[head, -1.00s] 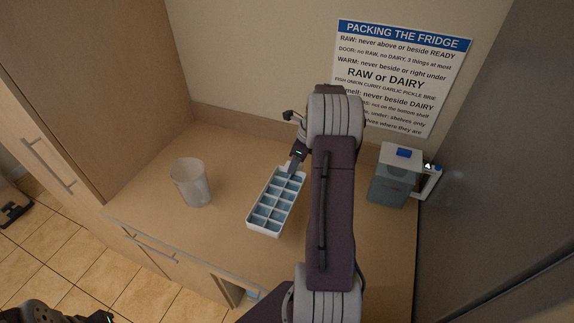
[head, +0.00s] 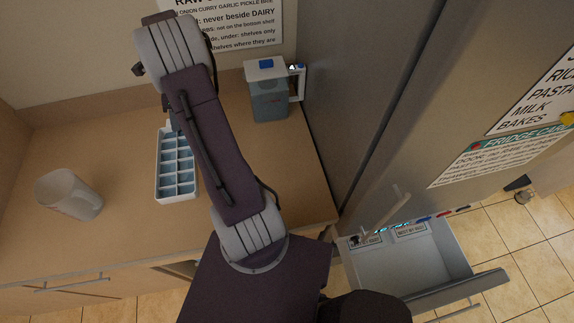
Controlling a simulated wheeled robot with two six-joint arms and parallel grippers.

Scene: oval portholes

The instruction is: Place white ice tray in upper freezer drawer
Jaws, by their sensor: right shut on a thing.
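The white ice tray (head: 176,168), with bluish compartments, is over the wooden counter. I cannot tell whether it rests on it or is slightly raised. My right gripper (head: 172,121) is shut on the tray's far end and is mostly hidden behind my arm. An open drawer (head: 440,252) with pale inner walls sticks out low from the fridge at the lower right. Labels show on its inner back area, and my arm and body hide part of its left side. My left gripper is out of view.
A clear jug with a blue-buttoned lid (head: 268,92) stands at the back right, near the grey fridge side (head: 350,90). The tall fridge front (head: 450,110) rises above the drawer.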

